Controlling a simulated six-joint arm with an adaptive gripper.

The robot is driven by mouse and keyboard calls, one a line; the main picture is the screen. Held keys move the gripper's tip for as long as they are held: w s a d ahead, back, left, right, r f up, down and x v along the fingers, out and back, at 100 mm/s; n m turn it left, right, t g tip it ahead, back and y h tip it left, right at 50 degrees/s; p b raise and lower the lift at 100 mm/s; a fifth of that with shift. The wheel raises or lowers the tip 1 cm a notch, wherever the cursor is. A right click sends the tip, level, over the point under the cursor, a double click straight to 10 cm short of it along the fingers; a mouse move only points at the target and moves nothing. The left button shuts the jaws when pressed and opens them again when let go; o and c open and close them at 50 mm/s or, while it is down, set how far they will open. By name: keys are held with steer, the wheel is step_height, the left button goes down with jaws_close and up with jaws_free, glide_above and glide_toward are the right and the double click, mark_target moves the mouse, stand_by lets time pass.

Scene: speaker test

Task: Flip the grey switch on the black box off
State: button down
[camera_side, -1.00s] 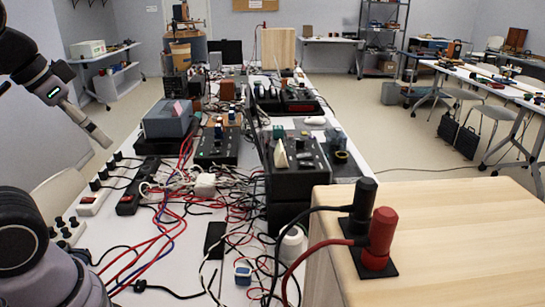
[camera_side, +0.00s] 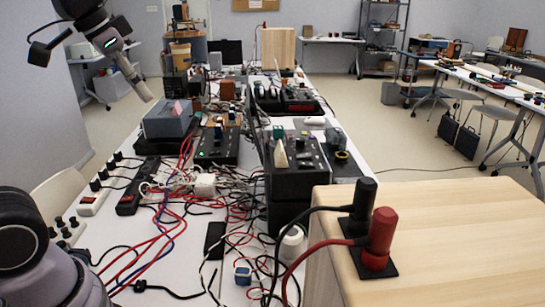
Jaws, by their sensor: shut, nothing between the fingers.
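My gripper (camera_side: 147,95) is shut and empty. It points down and to the right, in the air at the upper left, above and left of the grey box on the table. A black box (camera_side: 296,184) with knobs and a pale pointed piece on its top stands at the near right of the table. Another black box (camera_side: 216,152) with small controls on top lies farther left. The controls are too small to tell which is the grey switch or how it is set. My gripper is apart from both boxes.
A grey box (camera_side: 168,119) stands at the table's left side. Tangled red, blue, white and black cables cover the middle. Power strips (camera_side: 130,201) lie at the left. A wooden block (camera_side: 450,235) with a black and a red plug (camera_side: 381,235) fills the near right.

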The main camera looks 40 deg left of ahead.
steer(key=w+r+m, duration=0.1)
steer(key=w+r, duration=0.1)
steer(key=w, duration=0.6)
steer(key=m+g+h, duration=0.2)
steer(key=m, duration=0.4)
glide_above(308, 154)
steer(key=s+a, duration=0.3)
steer(key=s, duration=0.1)
step_height(308, 154, down, 11)
steer(key=shift+w, duration=0.25)
steer(key=x, duration=1.3)
steer(key=shift+s+a+f, duration=0.15)
steer(key=shift+s+f, duration=0.15)
steer(key=shift+f, duration=0.25)
